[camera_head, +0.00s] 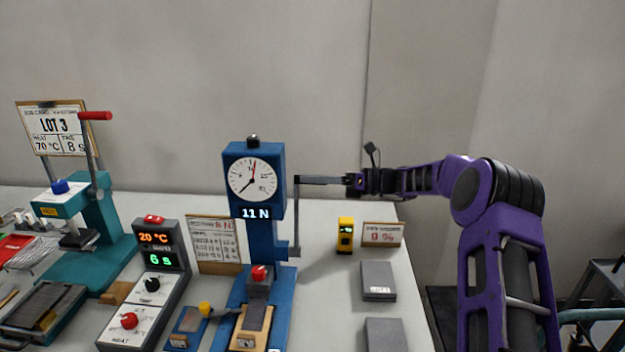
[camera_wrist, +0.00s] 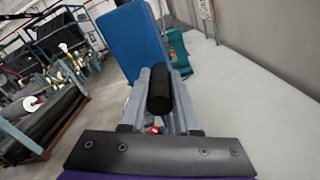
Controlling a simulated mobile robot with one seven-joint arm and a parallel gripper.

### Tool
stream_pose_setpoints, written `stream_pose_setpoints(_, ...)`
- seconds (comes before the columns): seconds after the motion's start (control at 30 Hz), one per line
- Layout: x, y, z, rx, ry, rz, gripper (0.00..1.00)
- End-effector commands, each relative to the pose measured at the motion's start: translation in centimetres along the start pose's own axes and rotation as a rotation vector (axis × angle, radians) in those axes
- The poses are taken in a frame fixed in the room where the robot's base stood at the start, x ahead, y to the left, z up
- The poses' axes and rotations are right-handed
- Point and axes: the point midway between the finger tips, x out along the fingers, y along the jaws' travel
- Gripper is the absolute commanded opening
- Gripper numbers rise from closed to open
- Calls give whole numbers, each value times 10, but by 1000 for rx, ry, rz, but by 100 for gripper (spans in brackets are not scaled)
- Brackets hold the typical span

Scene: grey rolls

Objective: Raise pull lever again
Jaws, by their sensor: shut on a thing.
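The blue pull tester (camera_head: 270,236) stands on the table with a round dial (camera_head: 254,180). Its display reads 11 N. The grey pull lever (camera_head: 297,225) stands upright along the tester's right side. My gripper (camera_head: 304,180) reaches in from the right at the lever's top end, level with the dial. In the wrist view, the lever's black handle (camera_wrist: 166,82) lies between my grey fingers (camera_wrist: 162,90), which are shut on it. The fingers partly hide the grip. A red knob and a grey block (camera_head: 260,285) sit at the tester's base.
A grey control box (camera_head: 163,258) reads 20 °C and 6 s, left of the tester. A teal press (camera_head: 88,222) with a red-handled lever stands farther left. Right of the tester are a yellow device (camera_head: 345,236), a small card (camera_head: 383,235) and grey blocks (camera_head: 378,282).

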Motion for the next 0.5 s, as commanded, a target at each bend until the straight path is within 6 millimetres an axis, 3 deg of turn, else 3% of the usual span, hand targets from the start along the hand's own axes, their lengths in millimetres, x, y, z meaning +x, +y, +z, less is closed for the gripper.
stream_pose_setpoints(0.03,-1,-3,-7,7,7,-5,0)
stream_pose_setpoints(0.43,-2,-4,-8,7,9,-5,0)
stream_pose_setpoints(0.47,-2,-4,-8,7,9,-5,35)
stream_pose_setpoints(0.5,-2,-4,-8,7,8,-5,42)
